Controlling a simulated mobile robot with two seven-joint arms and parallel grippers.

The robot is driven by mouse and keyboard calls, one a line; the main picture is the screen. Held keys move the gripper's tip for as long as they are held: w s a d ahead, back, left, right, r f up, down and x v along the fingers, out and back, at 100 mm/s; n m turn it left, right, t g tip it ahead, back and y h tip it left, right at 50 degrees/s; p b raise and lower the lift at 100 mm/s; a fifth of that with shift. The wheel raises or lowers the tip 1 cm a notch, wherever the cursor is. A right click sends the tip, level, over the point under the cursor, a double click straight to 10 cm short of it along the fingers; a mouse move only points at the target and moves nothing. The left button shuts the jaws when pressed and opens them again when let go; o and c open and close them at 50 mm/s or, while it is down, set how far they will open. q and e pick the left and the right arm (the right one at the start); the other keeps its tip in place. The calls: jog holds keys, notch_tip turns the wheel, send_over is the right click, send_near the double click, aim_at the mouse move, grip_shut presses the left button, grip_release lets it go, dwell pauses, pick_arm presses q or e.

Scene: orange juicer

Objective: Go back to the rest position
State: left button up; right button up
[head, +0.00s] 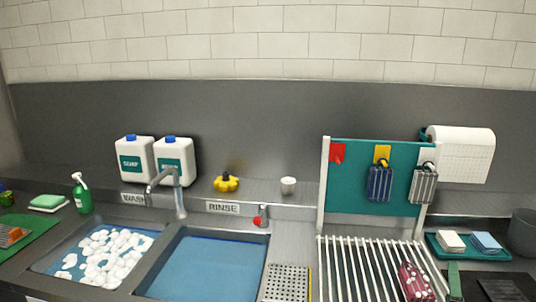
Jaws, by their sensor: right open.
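No juicer or orange can be made out in the head view. What seems to be my right gripper (497,288) shows only as a dark shape at the bottom right edge, right of the dish rack, mostly cut off. It looks open, and I see nothing held in it. My left gripper is not in view. A white dish rack (345,268) stands right of the sinks, with a dark red patterned item (414,282) on its bars.
Left are a foamy wash basin (65,268) and a blue-filled rinse basin (205,265) with a faucet (178,190). Behind stand soap jugs (134,160), a yellow item (226,183) and a white cup (288,185). A teal board (350,190) and paper roll (462,155) stand right.

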jog(key=s+a+f+m+g+y, duration=0.3)
jog(key=s+a+f+m, duration=0.15)
jog(key=f, duration=0.25)
jog(key=s+a+f+m+g+y, duration=0.25)
jog(key=s+a+f+m, duration=0.2)
jog(key=f, duration=0.25)
jog(key=s+a+f+m+g+y, duration=0.3)
jog(key=s+a+f+g+y, duration=0.25)
jog(key=s+a, duration=0.6)
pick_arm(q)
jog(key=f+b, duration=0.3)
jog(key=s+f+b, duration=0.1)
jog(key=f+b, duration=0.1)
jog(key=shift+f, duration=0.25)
pick_arm(e)
jog(key=w+a+f+t+y, duration=0.1)
jog(key=w+a+f+t, duration=0.2)
jog(key=f, duration=1.3)
jog(key=shift+w+a+t+y, duration=0.2)
jog(key=shift+t+y, duration=0.2)
jog(key=shift+t, duration=0.5)
jog(key=shift+r, duration=0.1)
